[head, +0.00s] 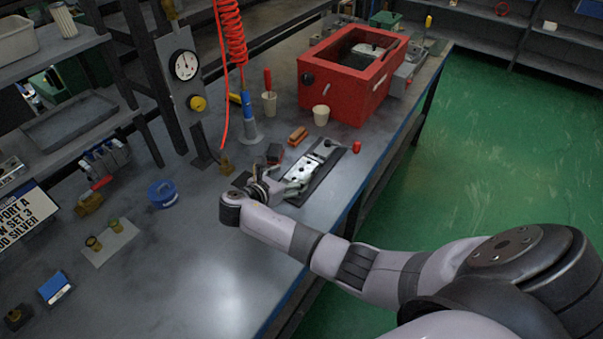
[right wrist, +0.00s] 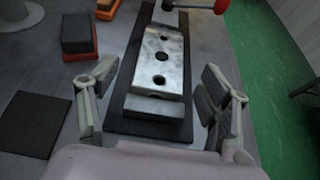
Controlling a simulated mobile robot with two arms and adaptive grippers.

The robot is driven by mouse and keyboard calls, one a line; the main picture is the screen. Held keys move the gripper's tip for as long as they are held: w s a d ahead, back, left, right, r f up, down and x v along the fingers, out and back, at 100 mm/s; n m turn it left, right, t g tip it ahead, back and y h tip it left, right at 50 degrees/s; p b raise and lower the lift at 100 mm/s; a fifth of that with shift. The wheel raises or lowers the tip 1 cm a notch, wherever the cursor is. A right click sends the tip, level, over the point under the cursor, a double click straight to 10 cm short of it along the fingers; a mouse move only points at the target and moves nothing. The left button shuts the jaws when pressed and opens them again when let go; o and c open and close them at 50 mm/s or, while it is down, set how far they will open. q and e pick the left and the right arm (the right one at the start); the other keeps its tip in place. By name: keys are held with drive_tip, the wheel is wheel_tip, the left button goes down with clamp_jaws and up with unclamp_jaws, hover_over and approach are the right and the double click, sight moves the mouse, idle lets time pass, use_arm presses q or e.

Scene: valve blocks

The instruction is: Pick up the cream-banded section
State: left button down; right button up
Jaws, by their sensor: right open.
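A silver block assembly with dark holes (head: 304,164) lies on a long dark base plate (head: 328,158) on the bench. In the right wrist view, the silver sections (right wrist: 160,65) stand in a row along the dark base (right wrist: 122,121), with a lower pale step at the near end. I cannot clearly make out a cream band on any section. My right gripper (head: 289,180) is at the near end of the assembly. In the right wrist view, its fingers (right wrist: 155,103) are open, one on each side of the near sections, with nothing held. My left gripper is out of view.
Dark-and-orange blocks (right wrist: 79,36) and a flat black pad (right wrist: 33,123) lie left of the base. A red-ended handle (right wrist: 221,6) is at the far end. A red box (head: 335,80), cups (head: 321,115) and a blue ring (head: 162,193) stand on the bench.

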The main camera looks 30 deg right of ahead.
sight(298, 173)
drive_tip(key=shift+f+x, duration=0.15)
drive_tip(key=shift+x, duration=1.2)
drive_tip(key=shift+f+x, duration=0.15)
drive_tip(key=shift+x, duration=1.25)
drive_tip(key=shift+s+a, duration=0.1)
drive_tip(key=shift+s, duration=0.1)
drive_tip(key=shift+c, duration=0.3)
drive_tip(key=shift+r, duration=0.1)
drive_tip(key=c, duration=1.6)
